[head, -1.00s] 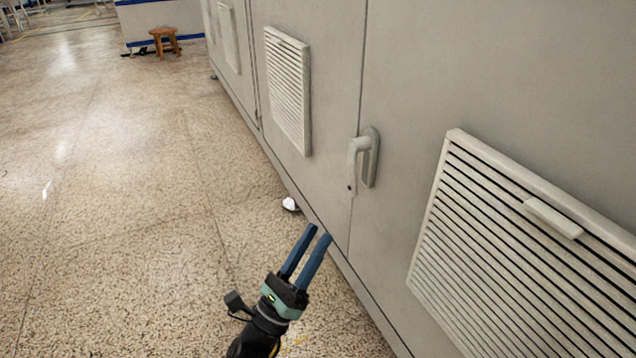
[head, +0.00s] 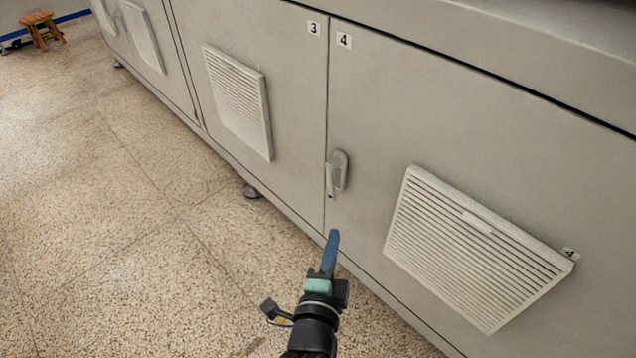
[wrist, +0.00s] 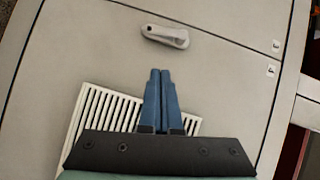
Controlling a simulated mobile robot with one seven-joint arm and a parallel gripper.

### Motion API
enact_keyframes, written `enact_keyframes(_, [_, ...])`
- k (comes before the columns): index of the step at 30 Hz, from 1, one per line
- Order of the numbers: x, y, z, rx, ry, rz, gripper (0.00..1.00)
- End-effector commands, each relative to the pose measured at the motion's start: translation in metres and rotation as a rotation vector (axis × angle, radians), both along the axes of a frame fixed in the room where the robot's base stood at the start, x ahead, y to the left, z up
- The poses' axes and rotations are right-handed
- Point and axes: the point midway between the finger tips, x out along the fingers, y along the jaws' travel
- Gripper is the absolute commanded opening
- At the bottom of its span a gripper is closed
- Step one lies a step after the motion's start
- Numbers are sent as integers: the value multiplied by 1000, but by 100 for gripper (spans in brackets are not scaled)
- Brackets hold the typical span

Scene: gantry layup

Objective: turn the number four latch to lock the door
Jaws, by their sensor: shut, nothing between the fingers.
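The grey latch (head: 337,172) sits on the left edge of the door marked 4 (head: 440,130), by the seam with the door marked 3. Its handle hangs down in the head view. In the wrist view the latch (wrist: 165,36) lies ahead of the fingertips, across the picture. My gripper (head: 333,234) is below the latch in the head view, apart from it. In the wrist view my gripper (wrist: 160,72) shows its two blue fingers together with nothing between them.
A louvred vent (head: 470,245) stands out from door 4, right of my gripper. Another vent (head: 238,100) is on door 3. The speckled floor (head: 110,220) left of the cabinet is clear. A wooden stool (head: 41,30) stands far off at upper left.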

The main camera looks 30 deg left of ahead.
Motion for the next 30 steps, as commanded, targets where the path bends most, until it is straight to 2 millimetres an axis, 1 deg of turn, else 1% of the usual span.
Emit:
enact_keyframes(1, [0, -6, 2, -16, 7, -14, 0])
enact_keyframes(3, [3, -8, 0, -26, 10, -21, 0])
enact_keyframes(5, [8, -7, -2, -27, 9, -20, 0])
enact_keyframes(8, [20, -3, -4, -25, 7, -18, 0])
enact_keyframes(22, [100, 16, -15, -21, 7, -19, 0])
enact_keyframes(24, [103, 26, -22, -22, 6, -14, 0])
enact_keyframes(30, [113, 43, -25, -22, 8, -16, 0])
